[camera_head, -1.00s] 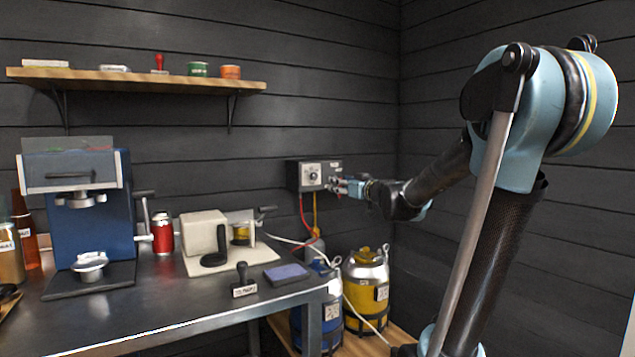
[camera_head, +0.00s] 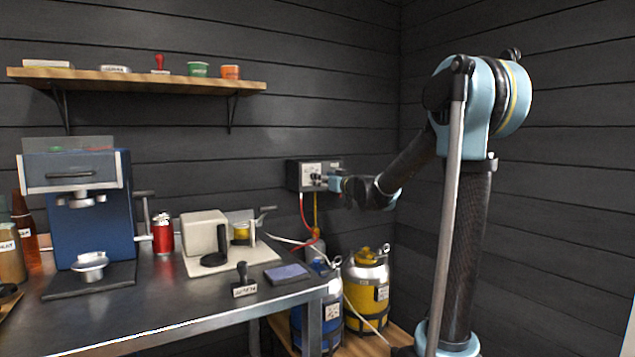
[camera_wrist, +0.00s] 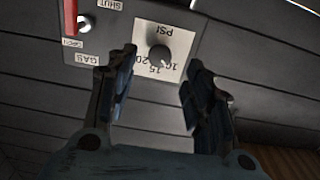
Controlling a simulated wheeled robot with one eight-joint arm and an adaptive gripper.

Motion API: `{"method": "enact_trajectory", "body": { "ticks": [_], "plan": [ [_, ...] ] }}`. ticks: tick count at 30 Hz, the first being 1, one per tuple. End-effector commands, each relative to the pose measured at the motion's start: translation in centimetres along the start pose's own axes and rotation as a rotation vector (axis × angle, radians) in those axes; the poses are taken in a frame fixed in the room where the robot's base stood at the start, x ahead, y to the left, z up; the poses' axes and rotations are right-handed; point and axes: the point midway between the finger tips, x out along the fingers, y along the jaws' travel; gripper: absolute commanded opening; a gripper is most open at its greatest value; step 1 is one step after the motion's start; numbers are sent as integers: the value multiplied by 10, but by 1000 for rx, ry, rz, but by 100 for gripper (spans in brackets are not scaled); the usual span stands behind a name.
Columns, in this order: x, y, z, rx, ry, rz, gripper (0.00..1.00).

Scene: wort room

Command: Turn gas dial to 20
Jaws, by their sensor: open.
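The gas dial (camera_wrist: 159,54) is a small dark round knob on a white plate marked PSI, with 10, 15 and 20 legible; its pointer setting is not clear. It is on a grey control box (camera_head: 294,176) on the back wall. My gripper (camera_wrist: 158,82) is open and empty. In the wrist view its two dark fingers lie left and right of the dial, which shows beyond the gap between them. Contact with the dial cannot be told.
A red lever (camera_wrist: 70,15) with SHUT, OPEN and GAS labels is left of the dial. Red and yellow hoses hang below the box. A blue keg (camera_head: 332,318) and a yellow keg (camera_head: 366,306) stand beneath. The metal table (camera_head: 170,305) is at the left.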

Motion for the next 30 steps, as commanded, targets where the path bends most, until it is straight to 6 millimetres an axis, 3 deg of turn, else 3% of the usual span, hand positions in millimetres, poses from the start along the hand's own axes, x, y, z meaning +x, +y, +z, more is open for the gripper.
{"method": "enact_trajectory", "body": {
  "ticks": [6, 12, 25, 30],
  "plan": [
    [31, 0, 0, 0, 0, 0, 47],
    [50, 0, 0, 0, 0, -1, 47],
    [56, 0, 0, 0, 0, 0, 47],
    [56, 0, 0, 0, 0, 0, 11]
  ]
}}
